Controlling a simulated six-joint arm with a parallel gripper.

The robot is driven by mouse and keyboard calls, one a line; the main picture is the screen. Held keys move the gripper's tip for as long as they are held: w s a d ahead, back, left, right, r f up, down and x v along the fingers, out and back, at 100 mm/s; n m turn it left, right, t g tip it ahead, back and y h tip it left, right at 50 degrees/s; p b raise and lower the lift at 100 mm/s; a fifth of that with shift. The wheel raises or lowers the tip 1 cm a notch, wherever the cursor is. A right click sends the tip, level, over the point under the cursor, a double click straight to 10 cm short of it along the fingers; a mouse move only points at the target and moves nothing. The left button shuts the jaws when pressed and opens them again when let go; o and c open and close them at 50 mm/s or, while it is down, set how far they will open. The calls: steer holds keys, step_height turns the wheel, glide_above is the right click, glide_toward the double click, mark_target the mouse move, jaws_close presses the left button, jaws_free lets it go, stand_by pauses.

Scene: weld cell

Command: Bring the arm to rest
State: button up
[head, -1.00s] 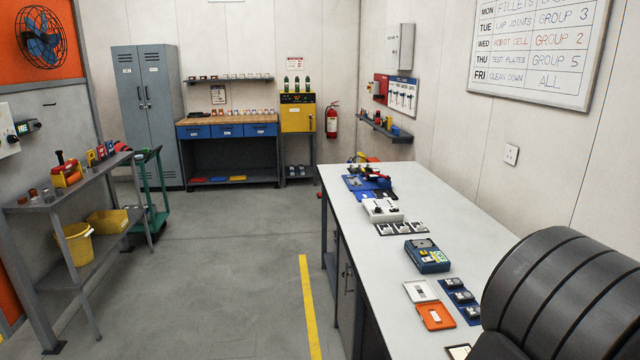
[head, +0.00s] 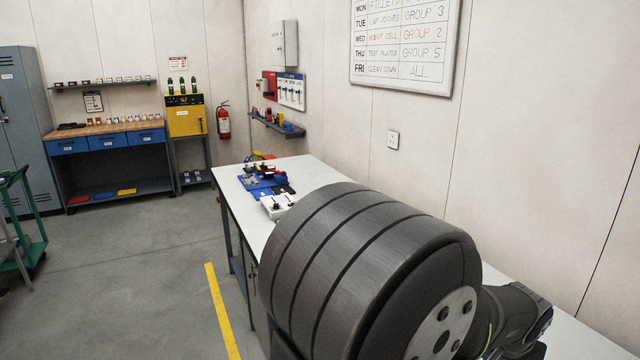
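My arm's large dark grey ribbed link fills the lower middle and right of the head view, over the white-topped bench (head: 320,172). A further dark part of my arm shows at the lower right, above the bench. My gripper's fingers are not in view, so I cannot see whether they hold anything. At the bench's far end lie a blue fixture (head: 264,184) and a white block-like device (head: 277,205). The nearer bench top is largely hidden behind my arm.
A wall shelf (head: 278,126) and whiteboard (head: 404,44) are beyond the bench. A blue-drawer workbench (head: 107,140), yellow cabinet (head: 186,118) and red extinguisher (head: 223,121) stand at the back. The floor left of the yellow line (head: 221,310) is open.

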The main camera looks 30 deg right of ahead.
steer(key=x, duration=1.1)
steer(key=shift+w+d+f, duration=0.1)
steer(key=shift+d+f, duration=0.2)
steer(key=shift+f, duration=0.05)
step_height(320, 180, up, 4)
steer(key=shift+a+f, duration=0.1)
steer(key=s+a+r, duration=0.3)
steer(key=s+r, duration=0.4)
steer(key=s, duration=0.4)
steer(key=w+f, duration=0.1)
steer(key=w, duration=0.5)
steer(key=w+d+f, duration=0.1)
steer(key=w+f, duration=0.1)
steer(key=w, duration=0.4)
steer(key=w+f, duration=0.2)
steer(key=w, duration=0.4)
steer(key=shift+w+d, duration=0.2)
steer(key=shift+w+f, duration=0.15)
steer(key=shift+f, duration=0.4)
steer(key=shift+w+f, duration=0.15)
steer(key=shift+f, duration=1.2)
